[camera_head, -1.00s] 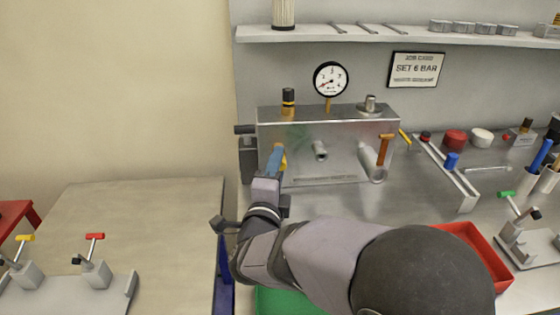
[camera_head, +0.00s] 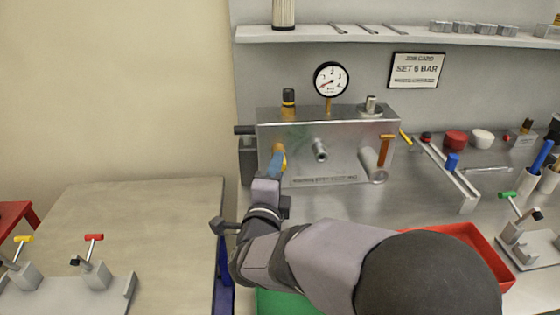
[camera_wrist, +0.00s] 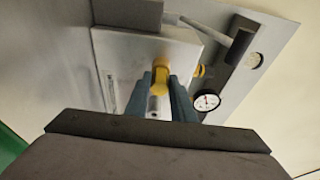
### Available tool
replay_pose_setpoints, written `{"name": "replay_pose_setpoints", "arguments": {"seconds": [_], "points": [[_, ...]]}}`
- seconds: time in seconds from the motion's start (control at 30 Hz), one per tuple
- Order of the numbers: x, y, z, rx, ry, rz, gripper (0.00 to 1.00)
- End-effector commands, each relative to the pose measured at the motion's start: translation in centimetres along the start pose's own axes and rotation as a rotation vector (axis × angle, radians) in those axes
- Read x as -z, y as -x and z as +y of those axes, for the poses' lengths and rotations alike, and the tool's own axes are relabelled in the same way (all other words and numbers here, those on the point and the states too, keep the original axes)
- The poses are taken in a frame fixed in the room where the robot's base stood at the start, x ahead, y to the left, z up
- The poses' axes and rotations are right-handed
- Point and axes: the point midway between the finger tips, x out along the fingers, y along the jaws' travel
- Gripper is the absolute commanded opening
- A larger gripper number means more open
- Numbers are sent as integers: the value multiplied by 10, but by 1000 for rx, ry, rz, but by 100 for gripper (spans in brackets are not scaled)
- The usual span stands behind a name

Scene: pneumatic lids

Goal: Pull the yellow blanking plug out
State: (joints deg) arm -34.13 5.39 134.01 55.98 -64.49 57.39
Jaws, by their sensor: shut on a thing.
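The yellow blanking plug (camera_wrist: 160,78) shows in the wrist view between my two blue fingers, in front of the face of the grey metal box. In the head view the plug (camera_head: 280,150) shows at the left part of the front of the box (camera_head: 340,122), partly covered by my fingers. My gripper (camera_wrist: 165,92) is shut on the plug; in the head view my gripper (camera_head: 277,157) reaches up to the box from below. The place where the plug meets the box is largely hidden, so I cannot tell how deep it sits.
A steel stub (camera_head: 320,149) juts from the box right of my fingers. A cylinder with an orange handle (camera_head: 386,149) stands further right. A pressure gauge (camera_head: 331,79) and a black-and-gold fitting (camera_head: 288,101) are on top. A red tray (camera_head: 478,238) lies at the right.

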Motion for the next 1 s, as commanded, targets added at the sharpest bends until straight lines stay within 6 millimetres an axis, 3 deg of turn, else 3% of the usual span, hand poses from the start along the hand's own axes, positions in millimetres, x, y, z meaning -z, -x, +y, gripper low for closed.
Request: {"name": "replay_pose_setpoints", "arguments": {"seconds": [1.0], "points": [[7, 26, 0, -1, 1, 0, 0]]}}
